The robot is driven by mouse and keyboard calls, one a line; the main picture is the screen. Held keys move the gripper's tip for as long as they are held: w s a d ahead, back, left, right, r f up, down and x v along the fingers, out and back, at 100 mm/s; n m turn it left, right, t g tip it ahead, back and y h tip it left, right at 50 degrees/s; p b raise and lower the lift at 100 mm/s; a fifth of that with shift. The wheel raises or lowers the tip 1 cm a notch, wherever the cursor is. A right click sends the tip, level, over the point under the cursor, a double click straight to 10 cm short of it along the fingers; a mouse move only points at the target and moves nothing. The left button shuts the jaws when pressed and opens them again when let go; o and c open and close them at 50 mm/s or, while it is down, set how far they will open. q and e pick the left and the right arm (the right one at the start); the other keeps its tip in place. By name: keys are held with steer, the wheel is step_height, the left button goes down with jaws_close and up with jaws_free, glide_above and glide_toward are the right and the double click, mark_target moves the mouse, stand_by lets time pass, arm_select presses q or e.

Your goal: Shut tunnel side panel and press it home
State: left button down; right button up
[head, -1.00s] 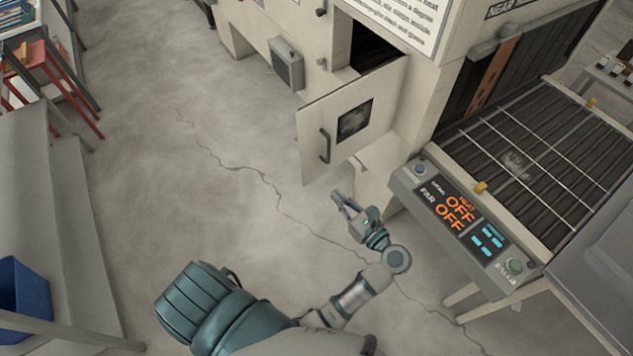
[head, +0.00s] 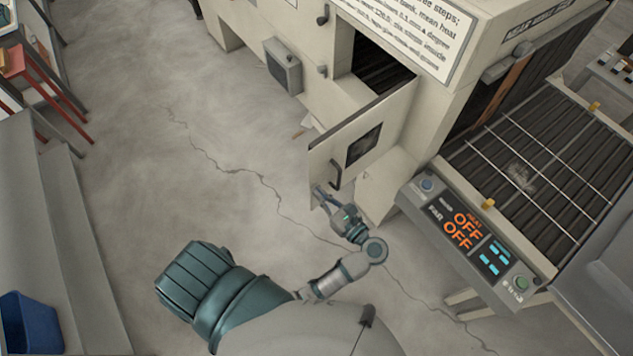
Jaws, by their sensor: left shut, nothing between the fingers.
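The tunnel side panel (head: 366,148) is a pale hinged door with a small dark window and a dark bar handle (head: 335,174). It stands swung out from the tunnel (head: 420,122), leaving the dark opening (head: 380,66) behind it uncovered. My left gripper (head: 318,190) is shut and empty at the lower free corner of the panel, just below the handle. Its tips overlap the panel edge in the picture; I cannot tell whether they touch it. My right gripper is not in view.
A roller conveyor (head: 535,170) with a control box (head: 470,235) reading OFF stands to the right of the panel. A grey vent box (head: 283,66) sticks out of the tunnel wall at the left. Open cracked floor lies left of the panel. A blue bin (head: 30,325) is at lower left.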

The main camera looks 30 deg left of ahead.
arm_select(q)
steer(key=shift+s+a, duration=0.2)
steer(key=shift+a, duration=0.1)
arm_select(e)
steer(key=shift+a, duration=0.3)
